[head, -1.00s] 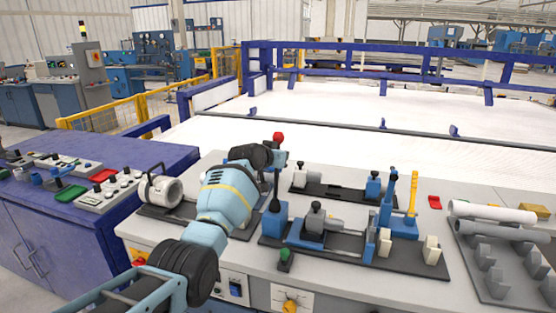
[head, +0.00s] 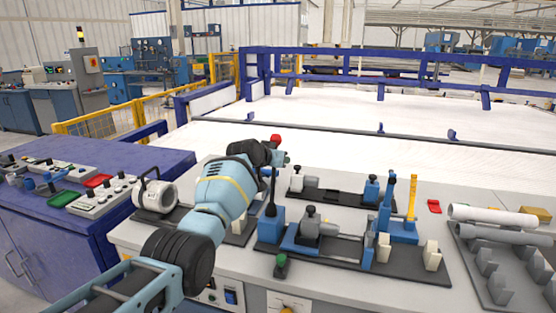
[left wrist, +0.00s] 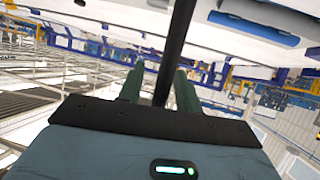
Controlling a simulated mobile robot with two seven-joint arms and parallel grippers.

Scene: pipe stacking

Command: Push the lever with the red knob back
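In the left wrist view a black rod (left wrist: 176,45), apparently the lever's shaft, runs between the two green fingers of the gripper (left wrist: 160,88). The fingers stand apart with a gap around the rod, which is closer to the right finger. My right gripper is not in view.
A black-handled lever on a blue block (head: 271,224) stands just right of my arm. A clamp fixture (head: 318,224), a blue upright lever (head: 387,195) and a yellow handle (head: 411,198) are further right. White pipes (head: 490,215) lie on a grey rack at far right.

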